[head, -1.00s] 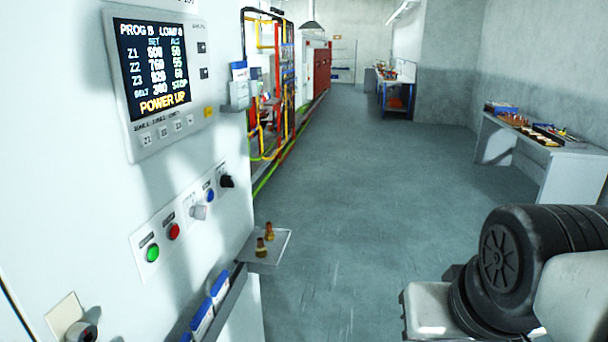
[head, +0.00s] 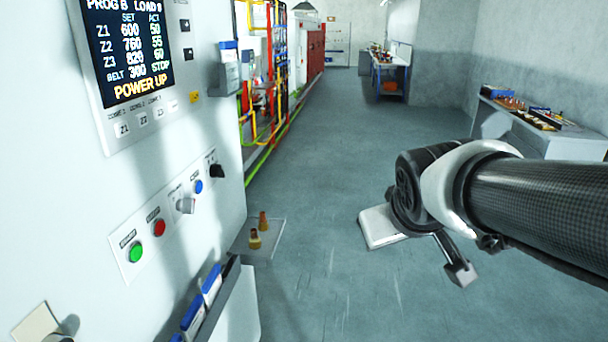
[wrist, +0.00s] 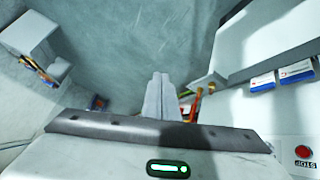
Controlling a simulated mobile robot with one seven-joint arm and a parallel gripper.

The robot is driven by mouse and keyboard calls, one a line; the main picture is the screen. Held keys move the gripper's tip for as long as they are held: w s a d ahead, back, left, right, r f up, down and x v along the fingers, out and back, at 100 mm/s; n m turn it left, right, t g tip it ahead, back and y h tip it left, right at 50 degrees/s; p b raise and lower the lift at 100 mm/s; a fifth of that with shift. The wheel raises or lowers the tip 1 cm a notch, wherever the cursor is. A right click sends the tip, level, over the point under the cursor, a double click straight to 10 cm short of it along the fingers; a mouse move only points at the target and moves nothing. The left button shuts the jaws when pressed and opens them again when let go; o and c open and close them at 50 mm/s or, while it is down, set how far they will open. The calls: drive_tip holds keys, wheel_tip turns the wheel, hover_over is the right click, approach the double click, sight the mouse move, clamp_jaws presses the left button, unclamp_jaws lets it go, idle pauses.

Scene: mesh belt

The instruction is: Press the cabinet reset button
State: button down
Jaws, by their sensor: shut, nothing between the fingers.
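The white cabinet front (head: 60,215) fills the left of the head view. Its control row has a green button (head: 136,252), a red button (head: 159,228), a grey selector (head: 185,205), a blue button (head: 198,186) and a black knob (head: 216,170). The small labels are too blurred to read there. The wrist view shows the red button (wrist: 303,152) by a STOP label, at lower right. My gripper (wrist: 160,76) is shut and empty, its fingers together, over open floor. In the head view my arm is to the right, well apart from the buttons.
A display panel (head: 128,50) reads POWER UP above the buttons. A small shelf (head: 262,250) with two brass-coloured parts juts from the cabinet. Blue-and-white items (head: 204,300) stand in a rack below. A workbench (head: 540,130) is at right. Floor between is clear.

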sight(199, 187)
drive_tip(key=w+a+f+n+t+y, duration=0.2)
drive_tip(key=w+a+n+y, duration=0.25)
drive_tip(key=w+a, duration=0.9)
drive_tip(key=w+a+n+y, duration=0.4)
drive_tip(key=a+n+y, duration=0.1)
drive_tip(key=a, duration=1)
drive_tip(key=shift+f+y, duration=0.4)
drive_tip(key=shift+y, duration=0.05)
drive_tip(key=shift+a+n, duration=0.1)
drive_tip(key=shift+n, duration=0.15)
drive_tip(key=a+b, duration=0.6)
drive_tip(key=a, duration=0.2)
drive_tip(key=shift+w+a, duration=0.25)
drive_tip(key=shift+a, duration=0.05)
drive_tip(key=shift+a+f+b, duration=0.1)
drive_tip(key=shift+a+b, duration=0.05)
drive_tip(key=shift+b, duration=0.15)
